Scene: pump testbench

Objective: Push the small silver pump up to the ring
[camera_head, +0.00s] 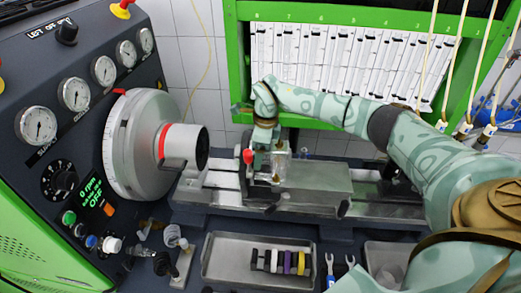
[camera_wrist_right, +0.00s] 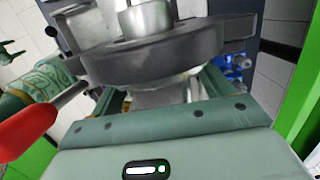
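The small silver pump (camera_head: 281,163) stands on the slide of the bench, right of the big grey drum. A red ring (camera_head: 164,141) sits around the base of the drum's short grey barrel, which has a dark open end. A clear gap lies between barrel and pump. My right gripper (camera_head: 266,150) reaches down at the pump's left side, by a red knob (camera_head: 248,156). In the right wrist view, a dark grey flange (camera_wrist_right: 150,55) with a silver cylinder (camera_wrist_right: 146,18) fills the space before the gripper and hides its fingertips.
A tray (camera_head: 215,273) with several coloured rings lies in front of the bench, with wrenches (camera_head: 330,265) beside it. The gauge panel (camera_head: 80,150) stands at left. A green-framed rack (camera_head: 240,60) of flow tubes stands behind.

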